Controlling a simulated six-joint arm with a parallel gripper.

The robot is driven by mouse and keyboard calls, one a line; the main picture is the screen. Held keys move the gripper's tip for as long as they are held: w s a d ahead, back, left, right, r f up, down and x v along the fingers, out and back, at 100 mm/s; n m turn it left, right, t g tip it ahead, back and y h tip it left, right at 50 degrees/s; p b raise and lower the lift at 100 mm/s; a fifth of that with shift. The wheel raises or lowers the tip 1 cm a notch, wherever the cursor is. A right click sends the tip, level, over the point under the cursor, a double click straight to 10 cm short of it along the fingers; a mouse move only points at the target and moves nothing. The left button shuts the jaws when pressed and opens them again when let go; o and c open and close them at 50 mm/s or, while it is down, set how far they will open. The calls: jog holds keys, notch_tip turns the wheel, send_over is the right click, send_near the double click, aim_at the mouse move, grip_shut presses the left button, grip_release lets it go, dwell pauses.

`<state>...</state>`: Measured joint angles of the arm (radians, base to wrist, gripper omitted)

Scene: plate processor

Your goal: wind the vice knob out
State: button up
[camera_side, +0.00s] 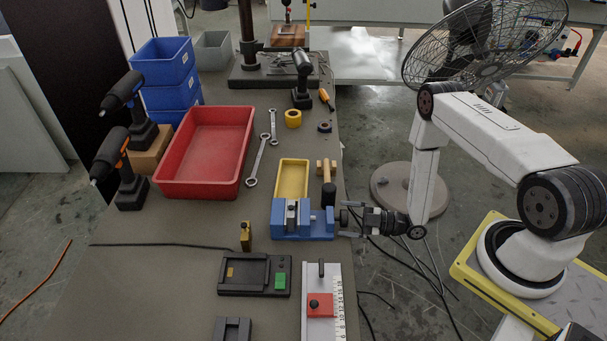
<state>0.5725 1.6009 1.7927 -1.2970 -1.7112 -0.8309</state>
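The blue vice (316,228) sits on the bench near its right edge, with a metal jaw block at its middle. A small dark round part, apparently the vice knob (343,217), shows at the vice's right end. My gripper (349,219) comes in level from the right, facing that end. Its two fingers are spread, one on the far side and one on the near side of the knob. They look apart from it, though contact is too small to tell. Nothing is held.
A yellow tray (292,179) and a mallet (327,178) lie just behind the vice. A brass piece (246,236) stands to its left.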

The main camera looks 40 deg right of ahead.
jog(key=shift+s, duration=0.1)
jog(key=v, duration=0.7)
jog(key=shift+s+d, duration=0.25)
jog(key=shift+d, duration=0.05)
dwell(0.4)
dwell(0.5)
jog(key=m, duration=0.2)
jog(key=m+g, duration=0.1)
jog(key=m, duration=0.2)
jog(key=shift+w+d+r+m+g+y, duration=0.2)
jog(key=shift+w+r+m+g+y, duration=0.1)
jog(key=shift+m+y, duration=0.1)
jog(key=shift+a, duration=0.1)
jog(key=shift+x, duration=3.8)
jog(key=shift+f, duration=0.1)
